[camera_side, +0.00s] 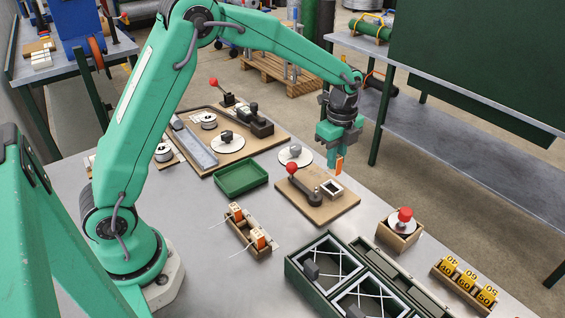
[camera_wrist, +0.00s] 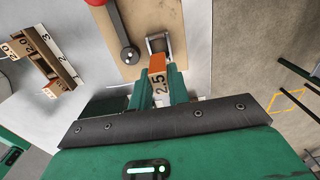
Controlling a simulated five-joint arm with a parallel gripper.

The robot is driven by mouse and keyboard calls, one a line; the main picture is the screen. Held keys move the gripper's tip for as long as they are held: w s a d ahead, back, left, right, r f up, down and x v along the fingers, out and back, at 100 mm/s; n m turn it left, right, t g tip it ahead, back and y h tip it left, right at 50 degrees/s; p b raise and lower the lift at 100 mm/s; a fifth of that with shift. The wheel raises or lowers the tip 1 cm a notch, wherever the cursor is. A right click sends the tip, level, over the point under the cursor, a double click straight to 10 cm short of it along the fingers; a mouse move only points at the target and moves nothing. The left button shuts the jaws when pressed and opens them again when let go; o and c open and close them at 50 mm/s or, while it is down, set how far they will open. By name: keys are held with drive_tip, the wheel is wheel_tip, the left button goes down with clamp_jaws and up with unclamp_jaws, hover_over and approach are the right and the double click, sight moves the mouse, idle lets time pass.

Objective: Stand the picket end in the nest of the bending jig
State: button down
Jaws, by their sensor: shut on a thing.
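My gripper (camera_side: 337,150) is shut on an orange-ended picket end, whose orange part (camera_side: 339,165) points down below the fingers. In the wrist view my gripper (camera_wrist: 160,86) holds it between green fingers, with its orange face (camera_wrist: 157,63) and a pale label reading 2.5 visible. The bending jig is a wooden board (camera_side: 318,208) with a red-knobbed lever. Its nest, a small square metal frame (camera_side: 332,187), lies just below the picket end. The nest (camera_wrist: 160,42) also shows just beyond the orange end in the wrist view. I see the picket end above the nest, not inside it.
The jig's red-knobbed lever (camera_side: 293,170) stands left of the nest. A wooden rack (camera_side: 246,238) holds orange-and-white pieces. A green tray (camera_side: 240,177), a green divided case (camera_side: 290,267) and a red-knobbed box (camera_side: 400,235) stand around. Bare metal table lies right of the jig.

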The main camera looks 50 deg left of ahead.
drive_tip(key=shift+f, duration=0.2)
drive_tip(key=shift+f, duration=3.2)
drive_tip(key=c, duration=1.3)
unclamp_jaws()
drive_tip(key=shift+o, duration=0.2)
drive_tip(key=shift+r, duration=0.1)
wheel_tip(320, 180, up, 7)
drive_tip(key=shift+r, duration=0.3)
